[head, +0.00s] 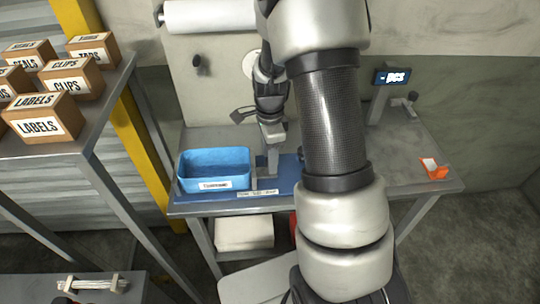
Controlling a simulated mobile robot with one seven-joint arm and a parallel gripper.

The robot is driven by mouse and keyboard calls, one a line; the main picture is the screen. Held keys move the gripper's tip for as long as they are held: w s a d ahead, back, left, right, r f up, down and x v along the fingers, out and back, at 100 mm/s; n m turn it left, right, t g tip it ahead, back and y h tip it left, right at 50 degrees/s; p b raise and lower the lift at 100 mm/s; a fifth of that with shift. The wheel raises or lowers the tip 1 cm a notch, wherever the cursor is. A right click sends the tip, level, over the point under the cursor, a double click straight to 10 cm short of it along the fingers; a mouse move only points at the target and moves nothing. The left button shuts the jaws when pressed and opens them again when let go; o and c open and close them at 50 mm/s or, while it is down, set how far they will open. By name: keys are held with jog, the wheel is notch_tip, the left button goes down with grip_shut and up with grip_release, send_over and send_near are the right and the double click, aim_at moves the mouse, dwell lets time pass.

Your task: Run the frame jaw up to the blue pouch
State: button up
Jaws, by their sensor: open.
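I cannot make out a blue pouch or a frame jaw for certain. My gripper (271,160) points down over the blue mat (272,184) on the bench, just right of the blue bin (213,182). It is open; its fingers overlap in this view and I see nothing between them. I cannot tell whether the fingertips touch anything on the mat. My arm hides the right part of the mat and the middle of the bench.
Small cartons (42,119) stand on the left shelf. An orange tray (434,168) lies at the bench's right edge, and a small display (392,77) stands behind. A white roll (210,16) hangs at the back. The bench (405,160) is mostly clear at right.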

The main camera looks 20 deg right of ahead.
jog(key=shift+r, duration=0.1)
notch_tip(320, 180, up, 17)
jog(key=shift+r, duration=0.15)
dwell(0.9)
jog(key=s+a+r+n+t, duration=0.2)
jog(key=s+a+r+n, duration=0.1)
jog(key=s+n, duration=0.6)
jog(key=s+a+r+n+t, duration=0.3)
jog(key=s+r+n, duration=0.3)
jog(key=s+n, duration=0.3)
jog(key=shift+s+a+r+n+t, duration=0.2)
jog(key=shift+s+a+n+t, duration=0.1)
jog(key=shift+a+n, duration=0.4)
jog(key=shift+d, duration=0.1)
